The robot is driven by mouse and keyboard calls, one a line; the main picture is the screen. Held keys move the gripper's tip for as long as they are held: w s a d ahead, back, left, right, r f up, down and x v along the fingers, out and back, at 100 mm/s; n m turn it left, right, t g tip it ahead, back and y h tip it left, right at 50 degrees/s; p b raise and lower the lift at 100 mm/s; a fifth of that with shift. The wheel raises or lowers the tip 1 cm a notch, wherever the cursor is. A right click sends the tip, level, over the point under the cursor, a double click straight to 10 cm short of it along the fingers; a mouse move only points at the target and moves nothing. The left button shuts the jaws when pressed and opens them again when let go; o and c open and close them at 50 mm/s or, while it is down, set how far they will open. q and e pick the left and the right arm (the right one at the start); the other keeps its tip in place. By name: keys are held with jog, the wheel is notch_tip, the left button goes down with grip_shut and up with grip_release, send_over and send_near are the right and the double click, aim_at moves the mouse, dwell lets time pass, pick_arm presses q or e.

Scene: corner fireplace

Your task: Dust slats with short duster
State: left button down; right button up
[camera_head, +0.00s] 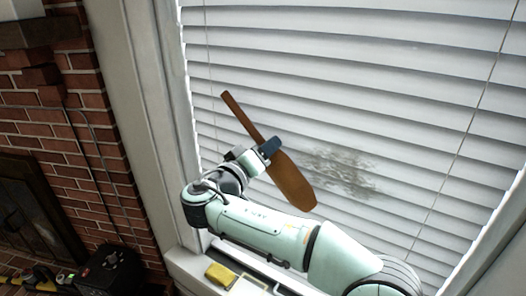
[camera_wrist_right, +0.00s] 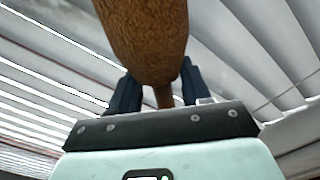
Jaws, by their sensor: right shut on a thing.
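White window slats (camera_head: 390,75) fill most of the head view, with a grey dusty patch (camera_head: 343,172) right of centre. My right gripper (camera_head: 268,150) is shut on the brown short duster (camera_head: 294,184) and holds it in front of the slats. The duster's thin handle points up and left, and its broad end points down and right, just left of the dusty patch. I cannot tell whether it touches the slats. In the right wrist view the duster (camera_wrist_right: 147,35) rises between the dark fingers (camera_wrist_right: 158,92). My left gripper is not in view.
A white window sill (camera_head: 195,270) below carries a yellow sponge-like block (camera_head: 221,275) and a white-framed item. A white window frame (camera_head: 140,110) and brick wall (camera_head: 75,165) stand at the left. A black case (camera_head: 110,274) is at the lower left.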

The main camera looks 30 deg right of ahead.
jog(key=shift+w+d, duration=0.25)
jog(key=shift+d, duration=0.25)
